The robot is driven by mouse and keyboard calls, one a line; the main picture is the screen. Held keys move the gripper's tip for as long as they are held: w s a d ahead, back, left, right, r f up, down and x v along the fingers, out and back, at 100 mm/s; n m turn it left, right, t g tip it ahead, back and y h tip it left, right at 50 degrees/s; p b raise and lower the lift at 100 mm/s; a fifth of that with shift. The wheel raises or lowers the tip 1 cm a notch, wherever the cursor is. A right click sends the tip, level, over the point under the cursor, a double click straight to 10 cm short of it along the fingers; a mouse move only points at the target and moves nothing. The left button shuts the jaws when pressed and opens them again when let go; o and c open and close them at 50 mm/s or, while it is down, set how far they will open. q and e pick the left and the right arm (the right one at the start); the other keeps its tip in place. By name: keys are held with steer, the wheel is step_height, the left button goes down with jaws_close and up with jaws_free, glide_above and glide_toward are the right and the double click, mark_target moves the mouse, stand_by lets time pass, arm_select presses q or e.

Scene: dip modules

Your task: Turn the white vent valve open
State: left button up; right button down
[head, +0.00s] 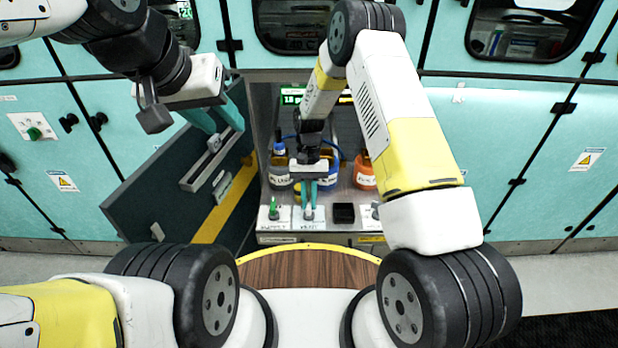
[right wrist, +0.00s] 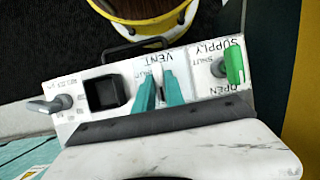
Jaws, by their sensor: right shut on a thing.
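The white vent valve (right wrist: 162,84) is on a white panel (right wrist: 115,113), under the VENT lettering. It is mostly hidden between the teal fingers of my right gripper (right wrist: 160,96), which are closed around its handle. In the head view my right gripper (head: 309,190) points down onto the same panel (head: 290,221), inside the open cabinet. The handle's exact angle is hidden by the fingers. My left gripper (head: 216,119) is open and empty, with its fingers apart in front of the open cabinet door (head: 150,188).
A green SUPPLY valve (right wrist: 235,66) sits beside the vent valve. A black square block (right wrist: 106,93) and a grey lever (right wrist: 50,105) are on its other side. The open door borders the left.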

stand_by(0.5)
steer(key=c, duration=1.4)
jaws_free()
steer(key=v, duration=0.8)
